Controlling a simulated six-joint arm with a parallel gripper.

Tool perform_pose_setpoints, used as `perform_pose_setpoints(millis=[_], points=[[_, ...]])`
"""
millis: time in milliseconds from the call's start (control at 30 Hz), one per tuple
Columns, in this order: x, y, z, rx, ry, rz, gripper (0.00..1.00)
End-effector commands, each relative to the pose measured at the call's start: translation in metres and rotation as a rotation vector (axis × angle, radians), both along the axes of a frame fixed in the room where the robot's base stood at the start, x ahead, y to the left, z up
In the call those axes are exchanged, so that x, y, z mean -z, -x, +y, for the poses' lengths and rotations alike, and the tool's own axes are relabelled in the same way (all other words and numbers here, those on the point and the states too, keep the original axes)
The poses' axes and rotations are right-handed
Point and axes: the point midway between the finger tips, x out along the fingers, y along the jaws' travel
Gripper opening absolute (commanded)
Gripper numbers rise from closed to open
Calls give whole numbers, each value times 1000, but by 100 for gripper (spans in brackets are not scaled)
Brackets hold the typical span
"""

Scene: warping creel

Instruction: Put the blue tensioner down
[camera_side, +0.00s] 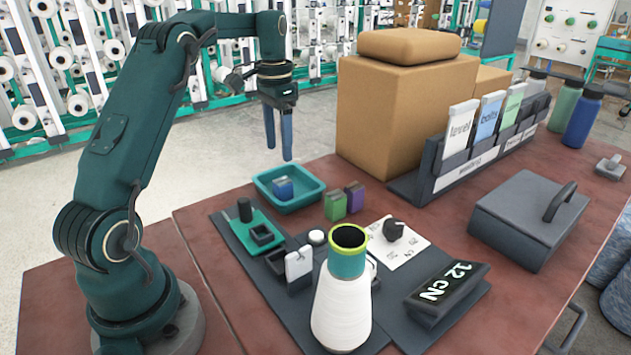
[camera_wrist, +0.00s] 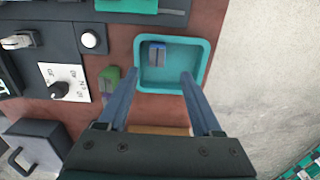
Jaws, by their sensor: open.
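The blue tensioner (camera_side: 283,188) sits inside the teal tray (camera_side: 262,181), towards the tray's left side in the side view. In the wrist view the blue tensioner (camera_wrist: 157,54) lies near the upper left corner of the tray (camera_wrist: 205,50). My gripper (camera_side: 279,156) is open and empty, above the tray and apart from the tensioner. In the wrist view its two fingers (camera_wrist: 156,82) are spread, with their tips over the tray's near edge.
A green block (camera_side: 335,206) and a purple block (camera_side: 355,197) stand right of the tray. A cardboard box (camera_side: 400,120) rises behind them. A yarn cone (camera_side: 341,310), a display reading 12 cN (camera_side: 445,290) and a dark lidded box (camera_side: 530,215) occupy the table.

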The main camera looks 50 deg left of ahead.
Motion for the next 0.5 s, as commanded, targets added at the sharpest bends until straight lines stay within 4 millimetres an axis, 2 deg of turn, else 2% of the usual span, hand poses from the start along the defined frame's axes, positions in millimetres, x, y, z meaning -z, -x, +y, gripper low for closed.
perform_pose_setpoints(millis=[200,500], points=[[-22,-1,1,0,-1,-2,66],[-38,0,-7,1,-7,-10,66]])
